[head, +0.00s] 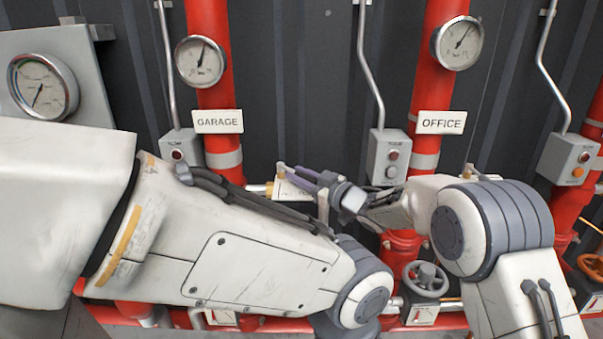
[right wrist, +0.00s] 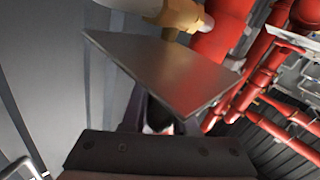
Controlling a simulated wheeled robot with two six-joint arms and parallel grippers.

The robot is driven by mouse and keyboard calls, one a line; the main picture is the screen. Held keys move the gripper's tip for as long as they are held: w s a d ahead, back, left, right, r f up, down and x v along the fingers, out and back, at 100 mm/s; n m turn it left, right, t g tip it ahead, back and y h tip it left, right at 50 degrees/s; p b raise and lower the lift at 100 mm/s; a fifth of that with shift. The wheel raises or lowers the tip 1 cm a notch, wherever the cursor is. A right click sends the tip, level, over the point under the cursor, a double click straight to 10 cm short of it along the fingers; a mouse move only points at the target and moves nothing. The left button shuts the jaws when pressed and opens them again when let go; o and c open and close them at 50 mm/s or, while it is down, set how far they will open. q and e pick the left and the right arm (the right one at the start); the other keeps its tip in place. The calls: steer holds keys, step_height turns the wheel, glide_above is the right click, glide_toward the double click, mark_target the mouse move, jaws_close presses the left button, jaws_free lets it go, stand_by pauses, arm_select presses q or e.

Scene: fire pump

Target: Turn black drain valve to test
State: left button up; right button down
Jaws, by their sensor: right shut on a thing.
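My right gripper (head: 298,178) reaches left between the GARAGE and OFFICE pipes. It is shut at a small fitting beside a pale plate (head: 292,188) with small print. The black drain valve's handle cannot be made out; the fingers and plate cover the gripped part. In the right wrist view the plate (right wrist: 165,72) shows as a grey tilted sheet in front of the dark fingers. A brass fitting (right wrist: 180,14) sits just beyond it and also shows in the head view (head: 269,188).
Red pipes carry the GARAGE sign (head: 217,121) and OFFICE sign (head: 441,122), with gauges above. A grey button box (head: 390,157) is close above my right wrist. A grey handwheel (head: 426,279) and an orange handwheel (head: 592,265) are lower right. My left arm blocks much of the lower left.

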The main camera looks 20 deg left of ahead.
steer(key=shift+r, duration=0.15)
steer(key=c, duration=0.7)
jaws_free()
steer(key=shift+s+d, duration=0.1)
steer(key=shift+d, duration=0.1)
steer(key=b+v, duration=0.3)
steer(key=v, duration=0.7)
